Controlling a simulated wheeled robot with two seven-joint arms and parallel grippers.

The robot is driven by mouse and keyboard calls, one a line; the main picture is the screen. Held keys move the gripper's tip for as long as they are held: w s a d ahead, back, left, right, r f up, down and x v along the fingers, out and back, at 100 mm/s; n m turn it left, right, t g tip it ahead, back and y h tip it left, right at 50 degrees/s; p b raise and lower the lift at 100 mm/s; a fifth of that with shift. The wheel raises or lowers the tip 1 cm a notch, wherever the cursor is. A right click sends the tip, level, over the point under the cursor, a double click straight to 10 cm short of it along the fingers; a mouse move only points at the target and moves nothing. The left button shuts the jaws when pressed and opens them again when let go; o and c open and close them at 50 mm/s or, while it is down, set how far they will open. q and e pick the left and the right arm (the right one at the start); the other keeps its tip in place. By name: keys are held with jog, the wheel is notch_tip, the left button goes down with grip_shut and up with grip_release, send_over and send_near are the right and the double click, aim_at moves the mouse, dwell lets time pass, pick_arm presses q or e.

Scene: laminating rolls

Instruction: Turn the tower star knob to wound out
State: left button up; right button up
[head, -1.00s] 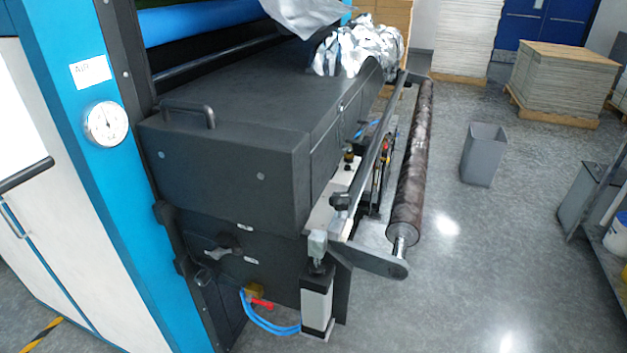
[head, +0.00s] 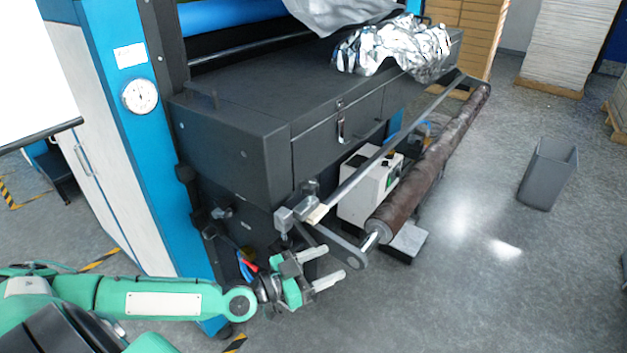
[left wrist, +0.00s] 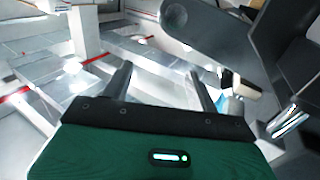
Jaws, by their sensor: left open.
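My left gripper (head: 334,263) is open and empty, low in front of the machine's near corner. Its fingers point right, below the grey roll bracket (head: 340,245). In the left wrist view the two fingers (left wrist: 162,76) stand apart with nothing between them. A small dark knob (head: 221,212) sits low on the machine's side, left of and above the gripper. Another dark knob (head: 310,187) sits at the near end of the long bar. I cannot tell which is the tower star knob, nor how far it is wound. My right gripper is out of view.
The brown roll (head: 432,165) reaches out on the right, with the bar (head: 385,150) beside it. Blue hoses (head: 244,266) hang near my gripper. Crumpled foil (head: 395,50) lies on the cover. A grey bin (head: 548,175) stands right; floor between is clear.

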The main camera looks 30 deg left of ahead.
pick_arm(q)
jog(key=s+a+r+n+t+y, duration=0.1)
jog(key=a+r+n+y, duration=0.15)
jog(key=r, duration=0.45)
jog(key=n+t+y+p, duration=0.1)
jog(key=n+y, duration=0.2)
jog(key=y, duration=0.3)
send_near(314, 184)
jog(key=shift+h, duration=0.45)
jog(key=w+p, duration=0.1)
jog(key=w, duration=0.2)
jog(key=w+f+p, duration=0.1)
jog(key=w, duration=0.6)
jog(key=shift+w+a+f+p, duration=0.2)
jog(key=shift+a+f+p, duration=0.05)
jog(key=shift+f+p, duration=0.15)
jog(key=shift+w+d+f+m, duration=0.1)
jog(key=shift+w+m, duration=0.15)
jog(key=shift+w, duration=0.5)
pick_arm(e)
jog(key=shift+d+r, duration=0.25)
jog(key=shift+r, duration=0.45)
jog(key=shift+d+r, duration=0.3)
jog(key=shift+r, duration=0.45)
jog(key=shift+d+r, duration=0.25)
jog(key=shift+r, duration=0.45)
pick_arm(q)
jog(key=c, duration=1)
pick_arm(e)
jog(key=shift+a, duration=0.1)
